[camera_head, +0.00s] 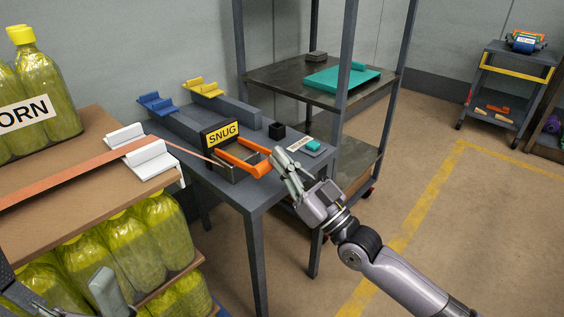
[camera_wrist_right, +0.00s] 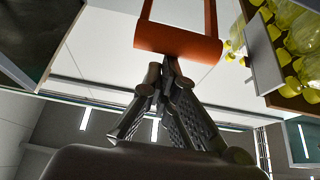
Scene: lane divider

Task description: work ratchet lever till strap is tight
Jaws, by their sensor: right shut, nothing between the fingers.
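The orange ratchet lever (camera_head: 232,160) sticks out of a ratchet box (camera_head: 236,172) on the grey table, below a yellow SNUG sign (camera_head: 221,134). An orange-brown strap (camera_head: 70,176) runs from the left over a white edge guard (camera_head: 150,162) to the ratchet. My right gripper (camera_head: 277,158) is shut and empty, its tips close to the lever's outer end. In the right wrist view the lever's crossbar (camera_wrist_right: 178,42) lies just past the shut fingertips (camera_wrist_right: 168,68); contact is unclear. My left gripper (camera_head: 108,292) shows only partly at the lower left.
Yellow-green bottles (camera_head: 45,95) stand on the brown shelf unit (camera_head: 60,135) at left. Blue (camera_head: 157,103) and yellow (camera_head: 203,87) pieces sit on the table's back. A metal rack (camera_head: 285,82) stands behind; open floor (camera_head: 430,180) lies right.

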